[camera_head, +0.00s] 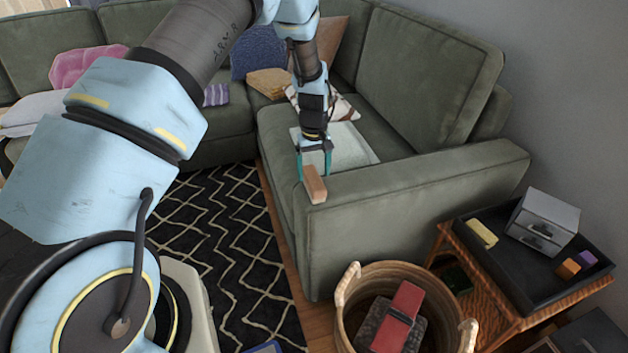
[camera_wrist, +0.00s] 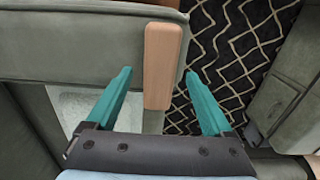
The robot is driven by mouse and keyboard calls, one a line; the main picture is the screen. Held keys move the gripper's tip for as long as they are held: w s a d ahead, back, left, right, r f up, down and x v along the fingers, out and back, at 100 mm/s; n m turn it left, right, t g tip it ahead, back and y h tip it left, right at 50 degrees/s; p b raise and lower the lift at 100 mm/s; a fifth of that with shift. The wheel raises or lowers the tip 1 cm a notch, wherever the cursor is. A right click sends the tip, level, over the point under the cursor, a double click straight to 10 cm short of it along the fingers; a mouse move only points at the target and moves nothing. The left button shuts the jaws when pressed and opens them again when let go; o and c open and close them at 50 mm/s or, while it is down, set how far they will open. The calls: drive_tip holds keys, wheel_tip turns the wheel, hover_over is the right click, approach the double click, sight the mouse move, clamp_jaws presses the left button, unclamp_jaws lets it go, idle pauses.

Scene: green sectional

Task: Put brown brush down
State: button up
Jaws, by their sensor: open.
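The brown brush (camera_head: 315,184) is a tan wooden block. In the head view it shows at the front left end of the green sofa's arm, just below my gripper (camera_head: 314,163). In the wrist view the brush (camera_wrist: 163,65) stretches from between the teal fingers out past their tips. My gripper (camera_wrist: 160,90) is open, with a gap on both sides of the brush. The brush overlaps the edge of the sofa arm in the wrist view. Whether it rests fully on the arm cannot be told.
The green sofa arm (camera_head: 430,190) runs right from the brush. A pale flat item (camera_head: 350,150) lies on the seat behind. A wicker basket (camera_head: 345,300) stands on the floor in front. A side table with a black tray (camera_head: 500,270) is at right. A patterned rug (camera_head: 225,230) lies left.

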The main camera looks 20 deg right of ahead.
sight(314, 178)
wheel_tip(314, 178, up, 8)
drive_tip(key=b, duration=0.1)
drive_tip(key=w+a+r, duration=0.1)
drive_tip(key=a+r, duration=0.4)
drive_tip(key=a, duration=0.4)
drive_tip(key=a+r, duration=0.4)
drive_tip(key=a, duration=0.5)
drive_tip(key=s+a+r, duration=0.2)
drive_tip(key=s+a, duration=0.4)
drive_tip(key=a, duration=0.3)
drive_tip(key=s+a+r+t, duration=0.1)
drive_tip(key=s+a+r, duration=0.2)
drive_tip(key=a, duration=0.6)
drive_tip(key=s, duration=0.2)
drive_tip(key=shift+s+a+t, duration=0.3)
drive_tip(key=shift+s+a, duration=0.05)
